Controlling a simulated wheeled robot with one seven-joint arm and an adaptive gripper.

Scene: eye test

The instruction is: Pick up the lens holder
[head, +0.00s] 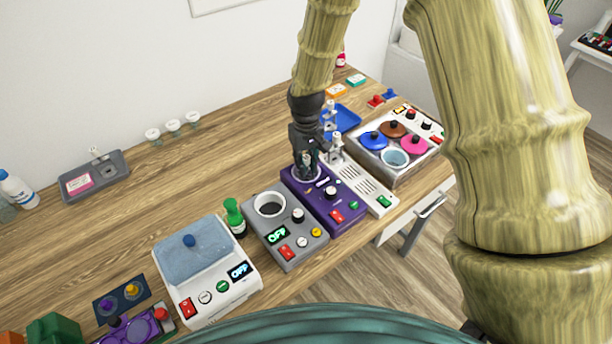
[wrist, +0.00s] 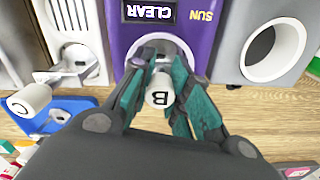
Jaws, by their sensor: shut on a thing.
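My gripper (wrist: 155,68) is shut on a lens holder (wrist: 160,94) with a round white knob marked "B". In the wrist view the knob sits between the teal fingers, and the holder's lower part is hidden. In the head view my gripper (head: 308,164) is over the round well of the purple device (head: 331,208). I cannot tell how deep the holder sits in the well. A similar holder with a knob marked "C" (wrist: 30,98) is on the blue tray (wrist: 62,112). Another silver holder (wrist: 77,62) stands at the white slotted device (wrist: 75,18).
A grey device (head: 282,238) with a round opening stands left of the purple one. The white slotted device (head: 362,190) and a box with coloured lids (head: 378,170) are to its right. A green-capped bottle (head: 235,218) stands nearby. The table's back middle is mostly clear.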

